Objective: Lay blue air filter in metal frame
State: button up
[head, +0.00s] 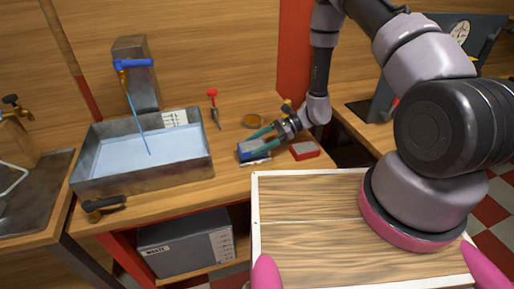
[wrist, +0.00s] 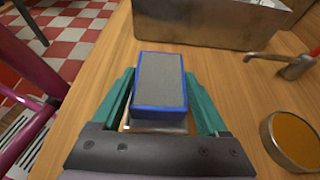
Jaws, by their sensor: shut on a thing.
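The blue air filter (wrist: 159,84) is a block with a blue rim and a grey face. In the wrist view it is between the teal fingers of my gripper (wrist: 158,90), which is shut on it. It also shows in the head view (head: 248,147), partly covered by the fingers of my gripper (head: 256,143). The metal frame (wrist: 150,128) is mostly hidden under the filter; pale metal edges show at its near and left sides. In the head view a thin silver edge of the frame (head: 257,160) shows below the filter. I cannot tell whether filter and frame touch.
A metal basin of pale liquid (head: 145,157) stands left on the wooden bench. A red block with a grey top (head: 304,150) lies right of my gripper. A round amber dish (head: 254,121) and a red-handled tool (head: 214,108) are behind. Bench between basin and filter is clear.

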jog(key=shift+f, duration=0.75)
jog(key=shift+f, duration=0.1)
jog(key=o, duration=1.3)
jog(key=v, duration=1.2)
jog(key=s+d+r+n+t+h, duration=0.1)
jog(key=d+r+n+h, duration=0.15)
jog(key=r, duration=0.95)
jog(key=d+r+n+h, duration=0.15)
jog(key=r+n, duration=0.25)
jog(key=r, duration=0.8)
jog(key=s+d+r+n+t+h, duration=0.2)
jog(key=s+d+r+t+h, duration=0.1)
jog(key=s+r, duration=0.4)
jog(key=s+d+r+n+t+h, duration=0.2)
jog(key=s+d+r+t+h, duration=0.2)
jog(key=r, duration=0.9)
jog(key=s+d+t, duration=0.1)
jog(key=s+t, duration=0.2)
jog(key=shift+s+r, duration=0.2)
